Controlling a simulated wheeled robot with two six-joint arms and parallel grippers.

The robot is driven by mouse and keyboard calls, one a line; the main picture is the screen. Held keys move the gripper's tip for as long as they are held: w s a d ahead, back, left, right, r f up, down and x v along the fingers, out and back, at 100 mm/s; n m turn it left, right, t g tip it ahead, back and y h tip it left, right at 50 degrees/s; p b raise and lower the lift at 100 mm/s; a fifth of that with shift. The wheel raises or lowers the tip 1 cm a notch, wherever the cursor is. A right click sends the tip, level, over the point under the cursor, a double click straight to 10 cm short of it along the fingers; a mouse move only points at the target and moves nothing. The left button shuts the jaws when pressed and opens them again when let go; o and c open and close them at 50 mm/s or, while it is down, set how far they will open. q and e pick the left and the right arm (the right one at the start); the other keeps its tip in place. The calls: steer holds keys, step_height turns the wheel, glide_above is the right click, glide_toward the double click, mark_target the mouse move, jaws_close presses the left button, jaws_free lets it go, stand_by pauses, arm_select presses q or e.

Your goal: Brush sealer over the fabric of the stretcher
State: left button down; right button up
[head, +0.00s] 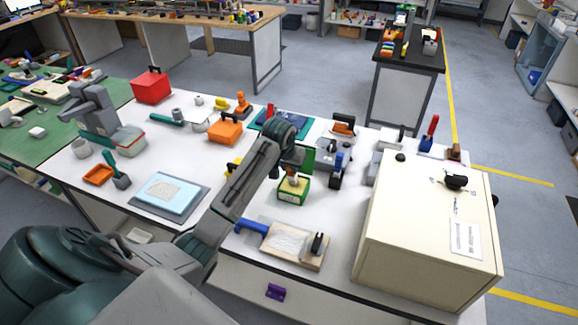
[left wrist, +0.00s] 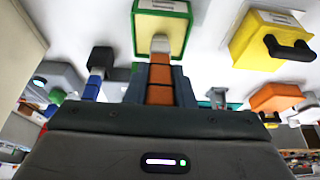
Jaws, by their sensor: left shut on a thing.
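My left gripper (head: 298,160) is over the middle of the white table, shut on a brush with an orange handle (left wrist: 160,82). The brush's pale tip (left wrist: 160,43) points at a green-rimmed tub (head: 292,190), also in the left wrist view (left wrist: 176,12). The tip overlaps the tub's pale inside; I cannot tell whether it touches. A wood-edged board with a pale sheet (head: 289,241) lies nearer the front, and a light blue panel with a beige patch (head: 168,192) lies at left. I cannot tell for certain which is the stretcher. My right gripper is not in view.
A large cream cabinet (head: 425,225) fills the table's right end. A blue-handled tool (head: 252,226) and a black upright piece (head: 318,244) are at the wood-edged board. An orange box (head: 226,131) and a red box (head: 152,88) stand further back. White table is bare between the panel and board.

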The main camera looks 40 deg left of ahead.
arm_select(q)
steer(key=shift+f, duration=0.2)
stand_by(1.0)
steer(key=shift+r, duration=3.55)
